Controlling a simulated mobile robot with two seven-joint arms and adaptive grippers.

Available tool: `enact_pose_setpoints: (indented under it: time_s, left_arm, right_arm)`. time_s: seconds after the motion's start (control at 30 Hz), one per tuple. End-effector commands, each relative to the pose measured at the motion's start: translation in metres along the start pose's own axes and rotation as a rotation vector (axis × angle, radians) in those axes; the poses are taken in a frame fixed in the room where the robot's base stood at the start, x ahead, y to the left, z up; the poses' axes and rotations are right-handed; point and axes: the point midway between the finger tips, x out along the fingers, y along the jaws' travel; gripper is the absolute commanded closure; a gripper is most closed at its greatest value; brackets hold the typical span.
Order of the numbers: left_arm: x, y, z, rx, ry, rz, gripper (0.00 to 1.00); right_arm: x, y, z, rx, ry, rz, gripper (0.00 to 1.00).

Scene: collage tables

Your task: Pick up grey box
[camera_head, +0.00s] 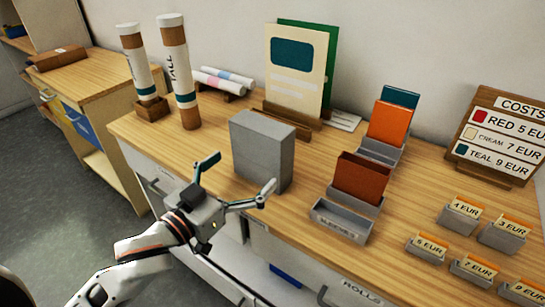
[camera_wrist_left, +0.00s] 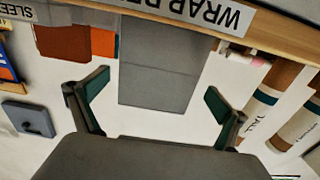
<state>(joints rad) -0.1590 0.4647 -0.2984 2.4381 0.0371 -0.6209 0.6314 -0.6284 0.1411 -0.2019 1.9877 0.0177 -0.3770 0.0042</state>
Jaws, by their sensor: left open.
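The grey box (camera_head: 262,150) stands upright on the wooden table (camera_head: 215,165), near its front edge. My left gripper (camera_head: 238,176) is open in front of the box in the head view, with its fingers spread wide and nothing between them. In the left wrist view the picture is upside down; the grey box (camera_wrist_left: 160,62) shows ahead, centred between the two open fingertips (camera_wrist_left: 157,87). I cannot tell whether either finger touches the box, but a gap seems to remain. My right gripper is not in view.
Tall tubes (camera_head: 180,72) stand left of the box. A card holder (camera_head: 342,220) with brown sleeves stands close on the right. Boards (camera_head: 296,68) lean behind. Price holders (camera_head: 468,268) and a cost sign (camera_head: 503,135) are farther right. A drawer front (camera_head: 150,180) lies below the table edge.

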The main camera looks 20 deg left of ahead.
Motion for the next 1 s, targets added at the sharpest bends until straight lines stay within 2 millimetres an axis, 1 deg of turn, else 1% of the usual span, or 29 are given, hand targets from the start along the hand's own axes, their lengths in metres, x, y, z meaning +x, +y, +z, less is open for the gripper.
enact_pose_setpoints:
  time_s: [0.27,0.37,0.6,0.7,0.8,1.0]
  left_arm:
    - [0.024,0.000,-0.001,0.000,0.002,0.000,0.00]
    - [0.031,0.000,0.000,0.000,0.001,0.000,0.00]
    - [0.063,-0.001,0.000,0.000,0.001,-0.001,0.00]
    - [0.072,0.000,0.001,0.000,0.000,0.000,0.00]
    - [0.076,0.000,0.001,0.000,-0.001,0.000,0.00]
    - [0.077,0.000,0.001,0.000,-0.001,0.000,0.00]
  right_arm:
    - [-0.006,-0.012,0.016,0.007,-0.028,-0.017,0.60]
    - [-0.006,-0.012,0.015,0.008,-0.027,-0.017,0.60]
    - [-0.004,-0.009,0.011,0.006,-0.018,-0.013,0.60]
    - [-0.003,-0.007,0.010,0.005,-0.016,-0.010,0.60]
    - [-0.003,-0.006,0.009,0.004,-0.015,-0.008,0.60]
    - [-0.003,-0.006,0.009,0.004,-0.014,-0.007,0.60]
